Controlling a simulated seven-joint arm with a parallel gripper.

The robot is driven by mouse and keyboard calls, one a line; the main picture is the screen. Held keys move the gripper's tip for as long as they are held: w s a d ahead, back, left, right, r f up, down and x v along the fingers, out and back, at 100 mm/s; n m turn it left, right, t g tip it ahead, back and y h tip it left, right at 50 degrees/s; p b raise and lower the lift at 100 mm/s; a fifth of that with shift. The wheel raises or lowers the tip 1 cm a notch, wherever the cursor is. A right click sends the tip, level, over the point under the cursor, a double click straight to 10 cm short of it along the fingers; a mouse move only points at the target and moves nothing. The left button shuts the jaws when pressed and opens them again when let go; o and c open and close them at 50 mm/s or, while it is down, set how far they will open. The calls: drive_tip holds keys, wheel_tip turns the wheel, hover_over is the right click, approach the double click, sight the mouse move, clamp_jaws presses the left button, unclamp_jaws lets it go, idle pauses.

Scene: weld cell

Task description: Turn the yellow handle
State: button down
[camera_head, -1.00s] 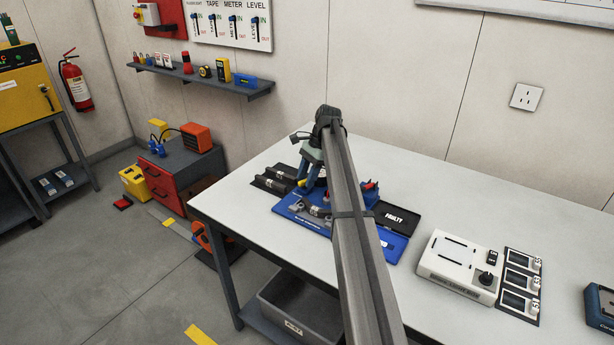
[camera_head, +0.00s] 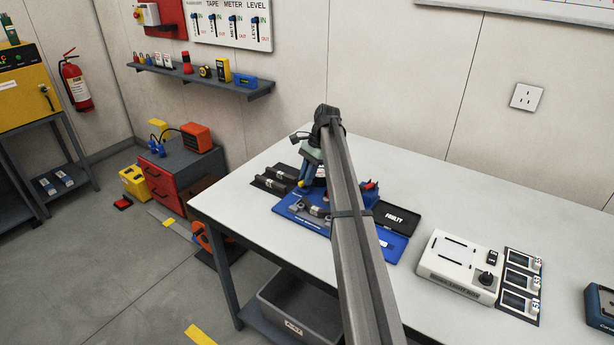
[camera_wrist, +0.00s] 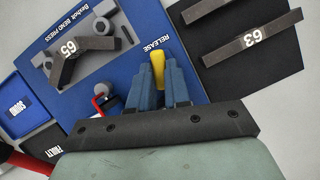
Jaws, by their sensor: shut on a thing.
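The yellow handle (camera_wrist: 158,68) shows in the wrist view between the two blue fingers of my gripper (camera_wrist: 159,80), beside the word RELEASE on the blue bench bend press (camera_wrist: 115,40). My gripper is shut on the handle. In the head view my gripper (camera_head: 308,172) is over the left side of the blue press board (camera_head: 290,211), and the handle's yellow tip (camera_head: 300,183) shows beside it. My arm hides part of the press there. A grey piece marked 65 (camera_wrist: 75,48) sits on the press.
A dark mat (camera_wrist: 245,60) with grey bars, one marked 63, lies beside the press. A black FAULTY tray (camera_head: 396,217) is to its right. A white box with a knob (camera_head: 460,266) stands farther right. The back of the table is clear.

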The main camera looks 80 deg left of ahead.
drive_tip(key=shift+s+a+n+t+h, duration=0.1)
drive_tip(key=shift+n+t+h, duration=0.2)
drive_tip(key=shift+n, duration=0.7)
drive_tip(key=shift+a+n+t+h, duration=0.15)
drive_tip(key=shift+n+h, duration=0.25)
drive_tip(key=shift+n, duration=0.6)
drive_tip(key=shift+d, duration=0.1)
drive_tip(key=c, duration=1.1)
unclamp_jaws()
